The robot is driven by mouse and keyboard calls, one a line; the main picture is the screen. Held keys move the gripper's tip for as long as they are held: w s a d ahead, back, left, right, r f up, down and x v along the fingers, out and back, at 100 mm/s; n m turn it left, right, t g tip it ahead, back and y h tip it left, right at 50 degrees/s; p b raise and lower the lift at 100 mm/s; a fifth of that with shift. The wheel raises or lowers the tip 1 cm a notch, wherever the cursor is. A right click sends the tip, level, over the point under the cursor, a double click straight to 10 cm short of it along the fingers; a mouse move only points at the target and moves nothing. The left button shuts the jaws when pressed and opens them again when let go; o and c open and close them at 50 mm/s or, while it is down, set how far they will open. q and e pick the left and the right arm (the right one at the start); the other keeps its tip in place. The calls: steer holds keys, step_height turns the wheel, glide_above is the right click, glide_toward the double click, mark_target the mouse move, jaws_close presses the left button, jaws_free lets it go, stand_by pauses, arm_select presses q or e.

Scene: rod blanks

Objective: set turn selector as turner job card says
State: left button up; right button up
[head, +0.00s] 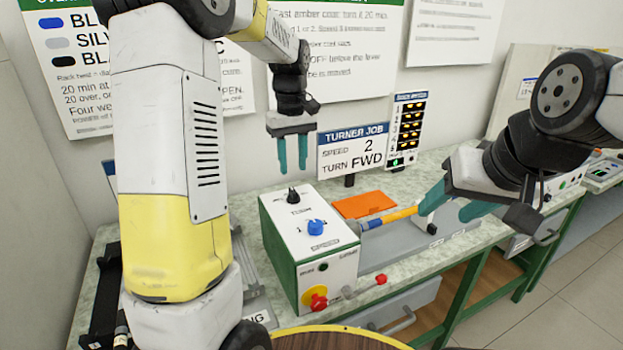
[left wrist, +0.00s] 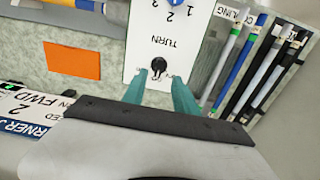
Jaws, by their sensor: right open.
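The turner box (head: 308,240) is green and white and stands on the bench. Its turn selector (head: 293,195) is a small black knob at the back of the top face, also seen beside the word TURN in the left wrist view (left wrist: 158,65). Its exact setting is too small to tell. The turner job card (head: 353,150) behind reads SPEED 2, TURN FWD. My left gripper (head: 292,170) is open and empty, pointing down above the selector; its fingertips in the left wrist view (left wrist: 158,88) are spread near the knob. My right gripper (head: 452,207) is open near the rod.
A blue speed knob (head: 317,228) sits in front of the selector. A red knob on yellow (head: 317,300) is on the box's front. A blue and yellow rod (head: 392,217) extends right from the box. An orange sheet (head: 364,204) lies behind. Several rods (left wrist: 255,65) lie in a rack.

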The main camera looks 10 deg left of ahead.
mark_target(294, 192)
arm_select(q)
step_height(294, 192, down, 8)
steer(key=shift+r, duration=0.1)
stand_by(0.4)
steer(key=shift+c, duration=0.2)
jaws_close()
